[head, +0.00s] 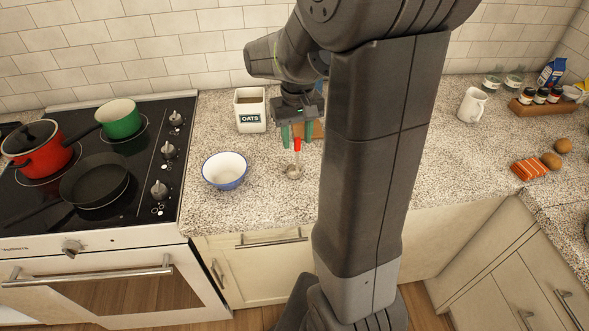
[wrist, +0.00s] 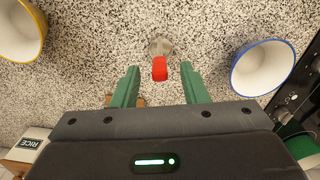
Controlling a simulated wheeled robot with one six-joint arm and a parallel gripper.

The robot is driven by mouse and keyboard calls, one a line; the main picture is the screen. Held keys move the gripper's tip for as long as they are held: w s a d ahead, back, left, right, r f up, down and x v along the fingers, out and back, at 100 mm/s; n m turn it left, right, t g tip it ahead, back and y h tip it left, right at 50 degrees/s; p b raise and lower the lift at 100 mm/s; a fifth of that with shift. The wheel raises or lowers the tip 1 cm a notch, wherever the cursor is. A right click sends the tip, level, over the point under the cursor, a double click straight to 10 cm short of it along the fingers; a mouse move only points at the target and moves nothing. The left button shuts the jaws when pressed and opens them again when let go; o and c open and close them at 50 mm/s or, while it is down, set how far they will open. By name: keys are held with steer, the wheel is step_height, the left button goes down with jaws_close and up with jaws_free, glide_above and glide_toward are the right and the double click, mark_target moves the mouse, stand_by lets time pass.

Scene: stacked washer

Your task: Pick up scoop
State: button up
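A blue-rimmed white bowl (head: 225,171) stands left of the scoop. An OATS canister (head: 250,111) is behind it. The stove (head: 95,160) with pots is at the left. A yellow bowl (wrist: 18,30) and a RICE canister (wrist: 28,144) show in the wrist view.

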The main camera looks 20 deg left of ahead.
mark_target(297, 150)
step_height(297, 150, down, 5)
steer(key=shift+r+p, duration=0.1)
steer(key=shift+p, duration=0.3)
jaws_close()
step_height(297, 150, up, 10)
steer(key=shift+b, duration=0.4)
